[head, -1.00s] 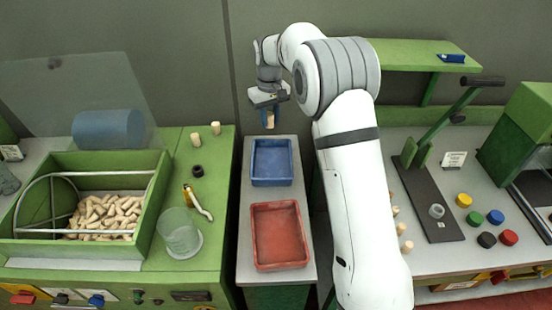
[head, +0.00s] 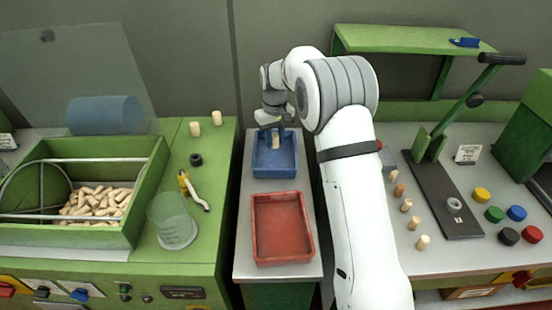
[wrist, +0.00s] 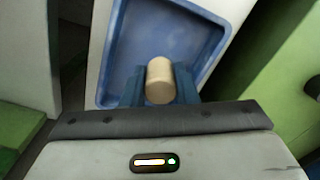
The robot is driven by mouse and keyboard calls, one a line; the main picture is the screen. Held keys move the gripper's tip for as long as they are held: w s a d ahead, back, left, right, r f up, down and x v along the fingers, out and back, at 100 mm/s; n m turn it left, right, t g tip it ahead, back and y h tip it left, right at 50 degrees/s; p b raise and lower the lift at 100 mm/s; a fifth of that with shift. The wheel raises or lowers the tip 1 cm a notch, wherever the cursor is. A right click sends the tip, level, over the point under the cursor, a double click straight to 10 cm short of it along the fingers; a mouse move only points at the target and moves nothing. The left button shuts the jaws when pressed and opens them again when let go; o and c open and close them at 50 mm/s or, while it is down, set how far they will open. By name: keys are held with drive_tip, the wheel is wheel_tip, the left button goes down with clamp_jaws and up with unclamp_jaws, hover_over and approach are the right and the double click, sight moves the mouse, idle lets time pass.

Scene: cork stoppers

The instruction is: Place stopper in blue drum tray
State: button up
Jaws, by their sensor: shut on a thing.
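The blue tray (head: 273,168) stands at the back of the narrow grey stand, behind the red tray. It fills the upper middle of the wrist view (wrist: 205,92). My gripper (head: 276,137) is over the back part of the blue tray. It is shut on a pale cork stopper (head: 276,142), which shows upright in the head view. In the wrist view the stopper (wrist: 160,82) sits between my two blue fingers, with the tray floor behind it. I cannot tell whether its lower end touches the tray floor.
The red tray (head: 283,250) is empty at the front of the stand. At right are a lever press (head: 440,190), several stoppers and coloured caps.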

sight(275, 163)
drive_tip(key=shift+f+p, duration=0.4)
drive_tip(key=shift+f, duration=3.15)
drive_tip(key=o, duration=0.9)
drive_tip(key=shift+f, duration=0.1)
